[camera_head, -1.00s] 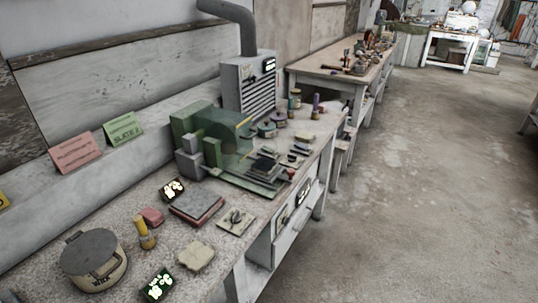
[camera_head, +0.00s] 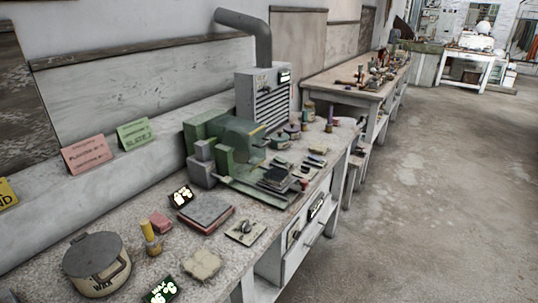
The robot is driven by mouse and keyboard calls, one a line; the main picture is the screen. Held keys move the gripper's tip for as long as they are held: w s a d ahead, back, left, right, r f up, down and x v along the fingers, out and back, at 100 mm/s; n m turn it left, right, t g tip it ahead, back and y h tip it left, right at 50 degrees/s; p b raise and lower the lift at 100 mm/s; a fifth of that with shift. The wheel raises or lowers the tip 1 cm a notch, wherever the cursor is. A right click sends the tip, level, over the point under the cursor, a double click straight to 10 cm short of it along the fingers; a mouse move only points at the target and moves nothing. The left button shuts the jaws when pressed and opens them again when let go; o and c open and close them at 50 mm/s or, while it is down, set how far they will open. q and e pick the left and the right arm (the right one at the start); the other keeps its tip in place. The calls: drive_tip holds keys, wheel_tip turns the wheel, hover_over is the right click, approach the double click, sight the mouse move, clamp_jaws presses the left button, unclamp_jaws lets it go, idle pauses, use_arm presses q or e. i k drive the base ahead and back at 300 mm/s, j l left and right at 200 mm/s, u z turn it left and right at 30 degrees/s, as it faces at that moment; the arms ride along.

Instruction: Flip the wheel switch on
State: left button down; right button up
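A green machine with a grey motor block (camera_head: 201,163) and a translucent green guard (camera_head: 243,140) stands on the workbench, left of centre; it may be the wheel unit. Two small dark panels sit on the bench's front face below it: one nearer panel (camera_head: 294,236) and one farther panel (camera_head: 317,208). They are too small to tell which is the wheel switch or how it is set. Neither of my grippers is in view.
The workbench (camera_head: 222,275) holds a wax pot (camera_head: 97,266), a yellow-topped stick (camera_head: 150,236), a grey-red block (camera_head: 206,213) and a grey vent unit (camera_head: 263,100). A second bench (camera_head: 345,90) stands behind. The floor (camera_head: 430,210) on the right is clear.

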sight(277, 159)
drive_tip(key=i+l+u, duration=0.2)
drive_tip(key=u, duration=0.25)
drive_tip(key=i+l+u, duration=0.15)
drive_tip(key=l+u, duration=0.15)
drive_tip(key=u, duration=0.2)
drive_tip(key=i+l+u, duration=0.1)
drive_tip(key=l+u, duration=0.35)
drive_tip(key=i+l+u, duration=0.1)
drive_tip(key=l+u, duration=0.15)
drive_tip(key=l, duration=0.75)
drive_tip(key=l+u, duration=0.25)
drive_tip(key=l, duration=2.65)
drive_tip(key=i+u, duration=0.05)
